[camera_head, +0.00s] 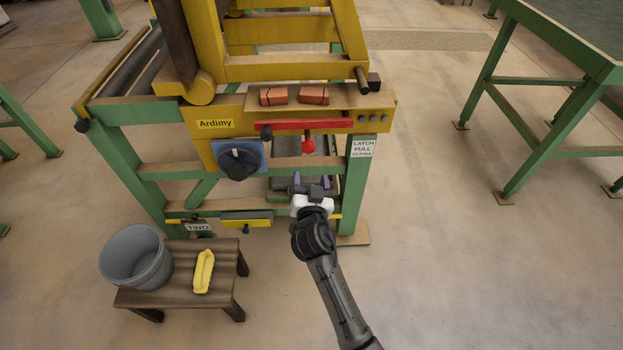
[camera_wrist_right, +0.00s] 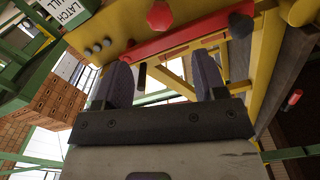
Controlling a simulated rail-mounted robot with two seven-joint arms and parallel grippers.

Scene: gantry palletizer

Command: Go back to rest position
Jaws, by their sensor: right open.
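My right gripper (camera_head: 311,181) is in front of the yellow and green palletizer, below its red bar (camera_head: 300,124) and red knob (camera_head: 308,146). Its two purple-grey fingers are apart with nothing between them. In the right wrist view the open fingers (camera_wrist_right: 162,78) point up toward the red bar (camera_wrist_right: 180,38) and the red knob (camera_wrist_right: 160,15), apart from both. My left gripper is not in view.
A blue plate with a dark rotary knob (camera_head: 239,161) is left of the gripper. A low wooden table (camera_head: 222,262) holds a grey bucket (camera_head: 136,257) and a yellow object (camera_head: 203,271). Two orange-red blocks (camera_head: 294,96) lie on the machine's ledge.

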